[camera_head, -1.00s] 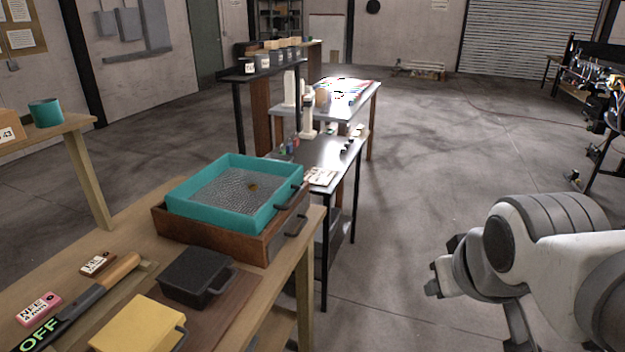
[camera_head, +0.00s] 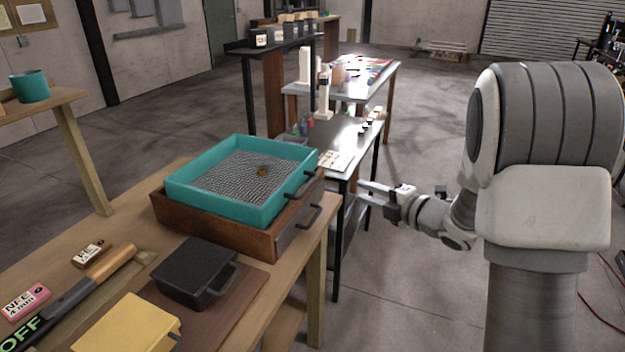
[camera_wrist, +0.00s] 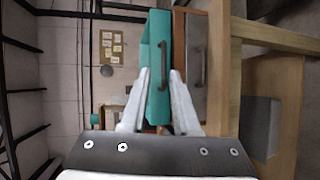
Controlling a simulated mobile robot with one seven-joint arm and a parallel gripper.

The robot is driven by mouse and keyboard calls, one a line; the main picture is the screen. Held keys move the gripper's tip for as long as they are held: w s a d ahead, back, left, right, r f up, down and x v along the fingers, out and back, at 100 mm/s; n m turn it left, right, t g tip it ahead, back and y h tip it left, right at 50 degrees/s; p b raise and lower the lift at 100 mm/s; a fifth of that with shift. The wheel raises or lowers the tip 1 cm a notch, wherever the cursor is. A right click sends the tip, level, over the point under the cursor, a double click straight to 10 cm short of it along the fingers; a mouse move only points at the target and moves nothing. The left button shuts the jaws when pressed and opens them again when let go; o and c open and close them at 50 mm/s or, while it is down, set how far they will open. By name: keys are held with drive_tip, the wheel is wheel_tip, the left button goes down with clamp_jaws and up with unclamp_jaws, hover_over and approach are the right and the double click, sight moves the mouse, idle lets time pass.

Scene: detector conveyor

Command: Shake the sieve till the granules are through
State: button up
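The teal sieve (camera_head: 225,207) with a grey mesh floor rests level on the brown wooden tray (camera_head: 215,235) on the workbench. A small brownish-yellow clump (camera_head: 263,171) lies on the mesh. The sieve's dark handle (camera_head: 303,184) faces right; the tray has its own handle (camera_head: 309,216) below. My gripper (camera_head: 364,191) is right of the sieve, pointing toward it, apart from it. In the wrist view, my gripper (camera_wrist: 160,73) is open and empty, with the sieve handle (camera_wrist: 162,65) lined up between the fingertips. The tray's inside is hidden under the sieve.
A black lidded box (camera_head: 195,272), a yellow block (camera_head: 128,325) and a wooden-handled tool marked OFF (camera_head: 75,290) lie on the near bench (camera_head: 165,190). A dark table (camera_head: 350,145) with small items stands behind my gripper. Open floor lies to the right.

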sight(311, 185)
drive_tip(key=w+a+f, duration=0.1)
drive_tip(key=w+a, duration=0.2)
drive_tip(key=a, duration=0.1)
drive_tip(key=w+a+f+n+y, duration=0.1)
drive_tip(key=w+a+f, duration=0.1)
drive_tip(key=w+a, duration=0.2)
drive_tip(key=w+a+f+n+g, duration=0.1)
drive_tip(key=w+a+f, duration=0.1)
drive_tip(key=a, duration=0.4)
drive_tip(key=shift+w+a+f+y, duration=0.15)
drive_tip(key=shift+w+y, duration=0.25)
drive_tip(key=shift+w, duration=0.4)
clamp_jaws()
idle(0.7)
